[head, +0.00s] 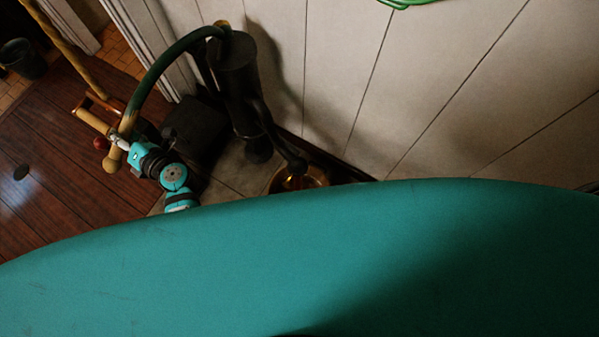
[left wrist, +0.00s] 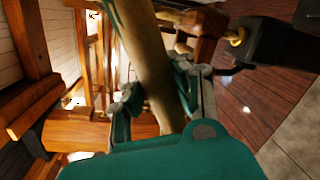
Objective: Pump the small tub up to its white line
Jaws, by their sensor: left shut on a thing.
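The dark upright pump (head: 236,85) stands against the pale plank wall. Its long curved handle (head: 160,68) arches from the pump top down to the left and ends in a tan grip. My left gripper (head: 121,143) is shut on the handle near its lower end. In the left wrist view the tan handle (left wrist: 150,60) runs between the fingers of the left gripper (left wrist: 160,92). The small brass-coloured tub (head: 318,176) sits under the spout at the pump's foot, partly hidden by my teal body. Its white line and water level cannot be made out. My right gripper is not in view.
A dark block (head: 197,130) stands beside the pump. A green coil (head: 408,2) hangs on the wall. Plank floor (head: 50,190) lies open at left.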

